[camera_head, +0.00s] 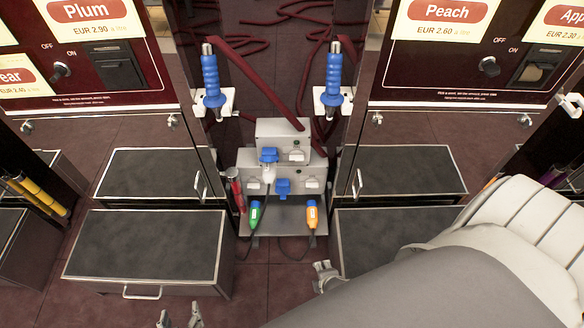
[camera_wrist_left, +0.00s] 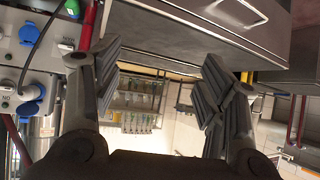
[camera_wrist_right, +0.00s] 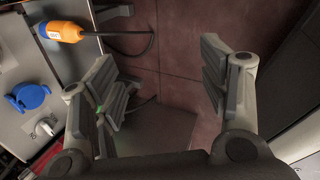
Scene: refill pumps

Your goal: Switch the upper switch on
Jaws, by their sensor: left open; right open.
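A grey power box (camera_head: 283,131) stands low between the two pump columns, above a second grey socket box (camera_head: 240,160). A small switch-like part (camera_head: 296,156) shows on the upper box, too small to read its position. In the right wrist view a white knob (camera_wrist_right: 45,127) sits on a grey face beside a blue cap (camera_wrist_right: 32,96); I cannot tell whether it is the upper switch. My left gripper (camera_head: 180,317) is open and empty at the bottom edge, apart from the boxes. My right gripper (camera_head: 323,276) is open, partly hidden by my arm; its fingers (camera_wrist_right: 165,95) are apart and empty.
Green (camera_head: 255,214) and orange (camera_head: 312,214) connectors with black cables sit below the sockets. Blue-handled nozzles (camera_head: 211,80) (camera_head: 333,78) flank the boxes. A dark drawer (camera_head: 145,248) stands at left. My right arm covers the lower right. Red floor is free in the middle.

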